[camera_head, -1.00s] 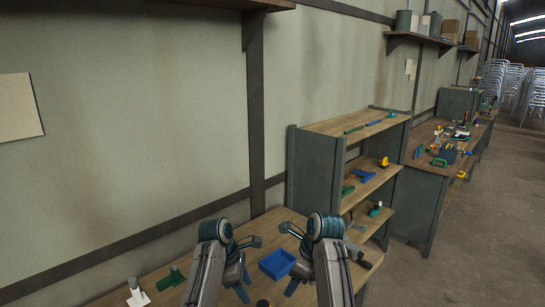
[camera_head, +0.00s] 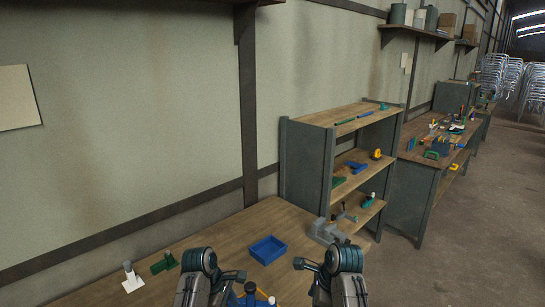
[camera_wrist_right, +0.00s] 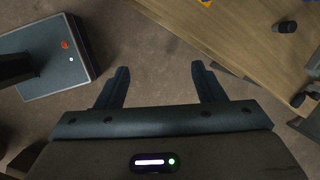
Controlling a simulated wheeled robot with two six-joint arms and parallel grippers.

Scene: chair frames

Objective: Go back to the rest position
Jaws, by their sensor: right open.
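My right gripper (camera_wrist_right: 160,85) is open and empty in the right wrist view. Its two dark fingers are wide apart above the brown floor, beside the wooden table edge (camera_wrist_right: 215,50). In the head view, my two arms are folded at the bottom, in front of the workbench (camera_head: 225,233). My left gripper cannot be made out in the head view.
A blue tray (camera_head: 268,250) lies on the bench. A white piece (camera_head: 131,277) and a green piece (camera_head: 164,262) stand at the left, a grey vise (camera_head: 325,232) at the right. A shelf unit (camera_head: 308,165) stands behind. Open floor (camera_head: 470,235) lies to the right.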

